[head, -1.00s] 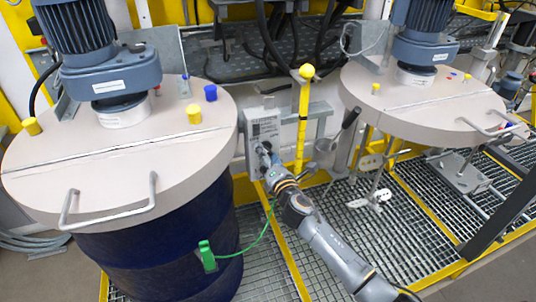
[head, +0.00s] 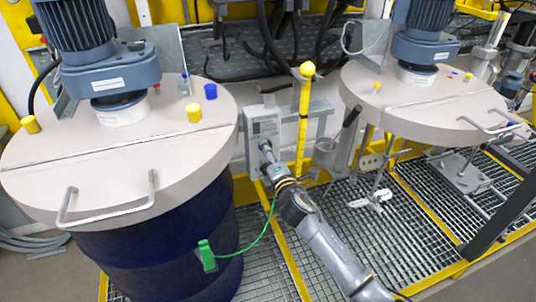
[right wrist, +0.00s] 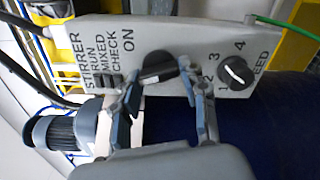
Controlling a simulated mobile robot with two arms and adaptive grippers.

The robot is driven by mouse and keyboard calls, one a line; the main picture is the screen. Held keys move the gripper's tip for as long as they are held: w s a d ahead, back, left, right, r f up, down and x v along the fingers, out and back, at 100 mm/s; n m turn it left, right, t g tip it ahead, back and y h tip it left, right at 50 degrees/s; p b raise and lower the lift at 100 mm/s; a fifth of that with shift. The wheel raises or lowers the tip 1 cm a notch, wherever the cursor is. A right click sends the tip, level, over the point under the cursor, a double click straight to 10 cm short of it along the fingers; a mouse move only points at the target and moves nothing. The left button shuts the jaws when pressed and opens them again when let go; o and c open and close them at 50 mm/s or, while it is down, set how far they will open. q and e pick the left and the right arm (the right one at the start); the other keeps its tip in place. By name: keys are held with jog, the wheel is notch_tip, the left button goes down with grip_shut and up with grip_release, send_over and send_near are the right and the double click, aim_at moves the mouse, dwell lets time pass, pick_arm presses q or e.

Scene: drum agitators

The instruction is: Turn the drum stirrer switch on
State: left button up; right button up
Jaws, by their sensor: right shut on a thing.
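The control box (head: 264,128) is a grey panel beside the blue drum in the head view. In the right wrist view its face (right wrist: 205,45) shows the words STIRRER, RUN, MIXED, CHECK and ON, and a black switch knob (right wrist: 160,67) with a white mark at its lower left, near ON. My right gripper (head: 265,150) is at the box's front. In the right wrist view its two fingers (right wrist: 160,88) lie on either side of the knob, shut on it. A second round black knob (right wrist: 235,72), with numbers around it, is to the right. My left gripper is not in view.
The blue drum (head: 165,255) with its beige lid (head: 95,165) and motor stands left of the box. A yellow post (head: 302,120) rises just right of it. A green clamp with a cable (head: 207,255) hangs on the drum. Metal grating (head: 345,235) lies below.

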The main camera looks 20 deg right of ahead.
jog(key=m, duration=1.1)
jog(key=shift+m, duration=0.3)
dwell(0.4)
jog(key=o, duration=1.1)
jog(key=shift+o, duration=0.2)
jog(key=shift+s, duration=0.1)
jog(key=s, duration=1.2)
jog(key=shift+d, duration=0.25)
jog(key=shift+w, duration=0.1)
